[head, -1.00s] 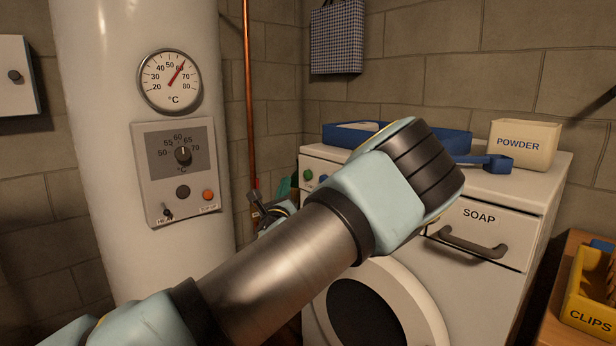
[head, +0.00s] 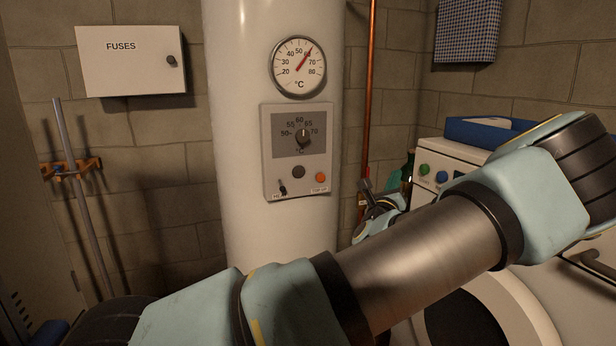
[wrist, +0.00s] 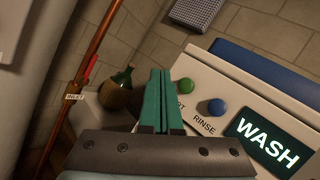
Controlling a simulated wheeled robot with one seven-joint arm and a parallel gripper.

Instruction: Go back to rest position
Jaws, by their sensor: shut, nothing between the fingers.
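My gripper (wrist: 161,74) shows in the wrist view with its two green fingers together and nothing between them. Its tips are in front of the left end of the washing machine's panel, beside the green button (wrist: 184,88); I cannot tell the exact gap. In the head view my arm stretches across the lower right, bent at a thick joint at the right edge. The wrist end shows small beyond the forearm, between the boiler (head: 240,230) and the washing machine (head: 462,158). The forearm hides part of the washing machine.
A copper pipe (head: 371,90) runs up beside the boiler. A dark bottle (wrist: 117,90) stands left of the fingers. A blue tray (head: 480,130) is on the washing machine. A fuse box (head: 130,75) hangs on the left wall, above a pole in a wooden holder (head: 70,168).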

